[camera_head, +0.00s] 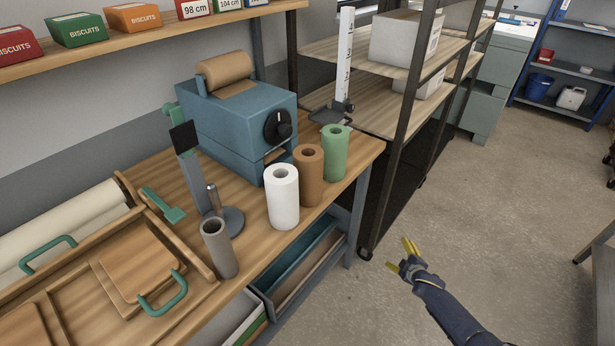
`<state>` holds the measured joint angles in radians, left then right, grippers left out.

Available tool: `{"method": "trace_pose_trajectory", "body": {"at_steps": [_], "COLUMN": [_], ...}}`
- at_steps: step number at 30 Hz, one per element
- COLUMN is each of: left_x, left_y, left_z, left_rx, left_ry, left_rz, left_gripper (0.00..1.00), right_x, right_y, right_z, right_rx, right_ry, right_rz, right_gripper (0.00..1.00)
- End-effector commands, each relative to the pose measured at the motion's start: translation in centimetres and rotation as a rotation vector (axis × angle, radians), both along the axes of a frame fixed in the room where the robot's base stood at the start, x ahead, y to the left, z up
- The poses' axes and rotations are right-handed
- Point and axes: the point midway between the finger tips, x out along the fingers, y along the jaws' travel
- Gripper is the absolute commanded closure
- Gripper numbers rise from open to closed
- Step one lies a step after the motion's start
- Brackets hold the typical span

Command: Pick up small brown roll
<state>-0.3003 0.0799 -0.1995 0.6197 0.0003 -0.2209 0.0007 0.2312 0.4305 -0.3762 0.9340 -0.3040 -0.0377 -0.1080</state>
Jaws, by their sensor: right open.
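The small brown roll (308,176) stands upright on the wooden workbench, between a white roll (283,197) on its left and a green roll (335,153) on its right. The white roll covers a little of its lower left side. My right gripper (402,256) has yellow fingers and is open and empty. It is over the floor, to the right of the bench and apart from the rolls. My left gripper does not show.
A blue dispenser (225,115) with a larger brown roll (225,70) on top stands behind the rolls. A grey tube (219,248) and a metal stand (230,220) are to the left. A dark shelf rack (403,120) rises beyond the bench's right end. Open floor surrounds my right gripper.

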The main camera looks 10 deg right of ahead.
Motion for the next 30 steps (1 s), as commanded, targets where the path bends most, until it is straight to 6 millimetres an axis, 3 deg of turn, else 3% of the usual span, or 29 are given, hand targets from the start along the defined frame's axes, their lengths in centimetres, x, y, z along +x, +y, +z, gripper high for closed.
{"method": "trace_pose_trajectory", "body": {"at_steps": [1, 3, 5, 9, 13, 15, 17, 18, 21, 27, 30], "left_x": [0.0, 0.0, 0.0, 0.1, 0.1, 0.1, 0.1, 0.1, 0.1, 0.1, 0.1], "left_y": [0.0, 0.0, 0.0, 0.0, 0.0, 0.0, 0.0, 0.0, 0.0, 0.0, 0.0], "left_z": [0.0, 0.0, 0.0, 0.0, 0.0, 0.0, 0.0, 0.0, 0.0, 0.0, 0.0], "left_rx": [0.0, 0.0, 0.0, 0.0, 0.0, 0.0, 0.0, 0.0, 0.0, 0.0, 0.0], "left_ry": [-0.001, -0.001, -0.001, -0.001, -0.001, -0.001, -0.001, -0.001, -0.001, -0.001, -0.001], "left_rz": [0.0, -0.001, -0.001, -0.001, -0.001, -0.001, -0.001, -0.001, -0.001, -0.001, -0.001], "left_gripper": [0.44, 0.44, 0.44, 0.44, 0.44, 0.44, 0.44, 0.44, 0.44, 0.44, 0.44], "right_x": [3.3, 6.8, 9.5, 13.8, 14.7, 13.6, 11.7, 10.2, 6.3, 0.1, -1.6], "right_y": [-0.4, -0.3, 0.0, 2.0, 5.8, 8.6, 11.2, 12.9, 16.1, 19.5, 20.2], "right_z": [4.3, 10.0, 15.2, 27.9, 39.8, 45.8, 49.8, 51.5, 53.7, 53.0, 52.1], "right_rx": [-0.048, -0.123, -0.194, -0.396, -0.647, -0.823, -0.989, -1.092, -1.329, -1.663, -1.75], "right_ry": [-0.074, -0.171, -0.257, -0.466, -0.677, -0.799, -0.899, -0.955, -1.07, -1.22, -1.264], "right_rz": [0.051, 0.132, 0.205, 0.398, 0.619, 0.765, 0.902, 0.99, 1.191, 1.5, 1.591], "right_gripper": [0.19, 0.19, 0.19, 0.19, 0.19, 0.19, 0.19, 0.19, 0.19, 0.19, 0.19]}}
